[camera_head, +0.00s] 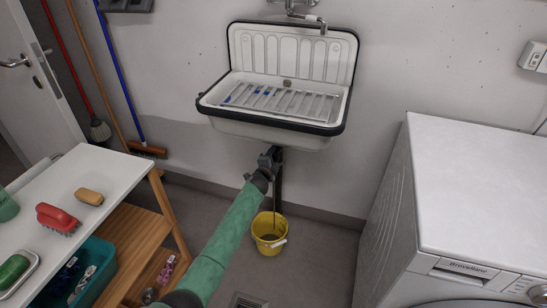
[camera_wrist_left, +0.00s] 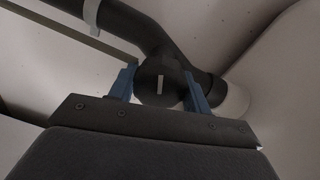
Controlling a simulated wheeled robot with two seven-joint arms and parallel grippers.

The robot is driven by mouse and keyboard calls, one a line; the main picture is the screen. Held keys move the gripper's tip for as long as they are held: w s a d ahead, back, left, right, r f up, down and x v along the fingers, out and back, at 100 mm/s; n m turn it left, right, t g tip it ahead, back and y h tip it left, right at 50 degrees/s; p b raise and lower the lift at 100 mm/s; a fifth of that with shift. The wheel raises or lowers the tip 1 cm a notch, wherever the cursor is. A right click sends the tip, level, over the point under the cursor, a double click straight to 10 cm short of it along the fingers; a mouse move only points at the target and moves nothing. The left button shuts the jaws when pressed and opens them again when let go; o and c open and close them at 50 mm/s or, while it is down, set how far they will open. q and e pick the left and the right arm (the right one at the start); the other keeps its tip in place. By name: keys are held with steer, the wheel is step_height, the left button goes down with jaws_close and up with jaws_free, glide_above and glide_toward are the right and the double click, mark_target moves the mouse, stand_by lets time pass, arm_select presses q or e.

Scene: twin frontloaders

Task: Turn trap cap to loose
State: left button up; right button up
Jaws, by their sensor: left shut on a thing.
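The trap cap (camera_wrist_left: 158,84) is a round black cap with a pale bar mark on its face, on the black drain pipe (camera_wrist_left: 188,50) in the left wrist view. The pale mark stands about upright in that picture. My left gripper (camera_wrist_left: 163,86) has its two blue fingers on either side of the cap, shut on it. In the head view my left arm reaches up from the bottom, and the left gripper (camera_head: 270,158) is under the sink (camera_head: 272,128). The cap is hidden there. My right gripper is not in view.
A yellow bucket (camera_head: 269,243) stands on the floor below the pipe. A white washing machine (camera_head: 480,190) is at right. A white-topped wooden table (camera_head: 100,165) with brushes is at left. Brooms lean on the back wall. A floor drain (camera_head: 248,300) lies in front.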

arm_select(q)
steer(key=shift+f, duration=0.1)
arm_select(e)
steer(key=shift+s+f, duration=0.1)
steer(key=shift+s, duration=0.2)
arm_select(q)
steer(key=o, duration=1)
steer(key=shift+c, duration=0.2)
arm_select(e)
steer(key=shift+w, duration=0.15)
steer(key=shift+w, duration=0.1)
arm_select(q)
steer(key=shift+s+a, duration=0.1)
steer(key=shift+s, duration=0.05)
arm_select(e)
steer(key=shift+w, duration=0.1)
